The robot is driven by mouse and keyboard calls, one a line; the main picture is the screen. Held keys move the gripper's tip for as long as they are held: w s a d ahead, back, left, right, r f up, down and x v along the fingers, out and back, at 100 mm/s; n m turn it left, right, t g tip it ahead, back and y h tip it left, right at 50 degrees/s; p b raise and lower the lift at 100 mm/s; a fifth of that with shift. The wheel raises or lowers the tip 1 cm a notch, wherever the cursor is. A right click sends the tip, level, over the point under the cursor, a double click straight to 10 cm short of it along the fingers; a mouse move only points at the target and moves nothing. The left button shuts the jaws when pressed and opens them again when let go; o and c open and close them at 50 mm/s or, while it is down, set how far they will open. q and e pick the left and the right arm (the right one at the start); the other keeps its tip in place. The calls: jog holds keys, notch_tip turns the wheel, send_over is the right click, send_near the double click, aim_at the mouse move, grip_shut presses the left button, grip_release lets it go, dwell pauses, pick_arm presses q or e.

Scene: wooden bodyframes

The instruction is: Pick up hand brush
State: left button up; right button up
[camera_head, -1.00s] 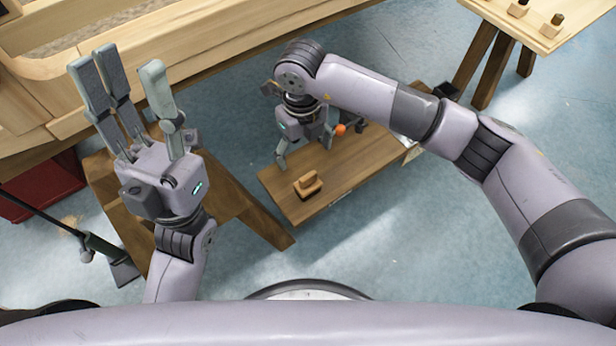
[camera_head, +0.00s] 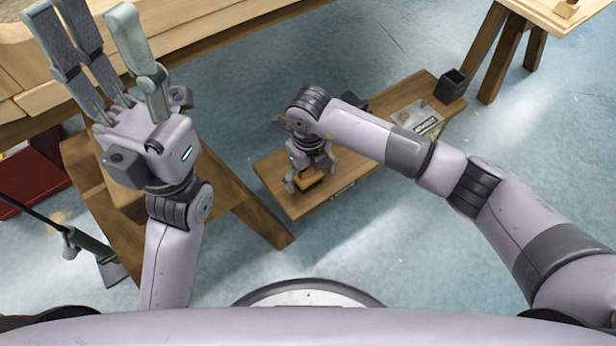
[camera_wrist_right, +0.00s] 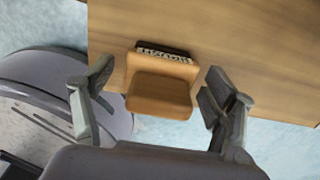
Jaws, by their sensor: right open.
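The hand brush (camera_head: 309,182) is a small wooden block on a low wooden bench (camera_head: 300,208), partly hidden by my right gripper in the head view. In the right wrist view, the brush (camera_wrist_right: 160,92) shows an orange-brown wooden body with a dark bristle strip along its far edge. My right gripper (camera_head: 310,177) is open just above it, and in the wrist view its fingers (camera_wrist_right: 160,82) stand on either side of the brush with gaps. My left gripper (camera_head: 92,32) is open and empty, raised at the left with its fingers pointing up.
A printed sheet (camera_head: 415,118) and a black open box (camera_head: 451,86) are at the bench's right end. A wooden trestle (camera_head: 235,200) stands at the left. A large wooden frame (camera_head: 215,50) is behind. A red box (camera_head: 30,180) is at far left.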

jog(key=shift+f, duration=0.5)
jog(key=shift+c, duration=0.5)
jog(key=c, duration=1.2)
jog(key=shift+r, duration=0.15)
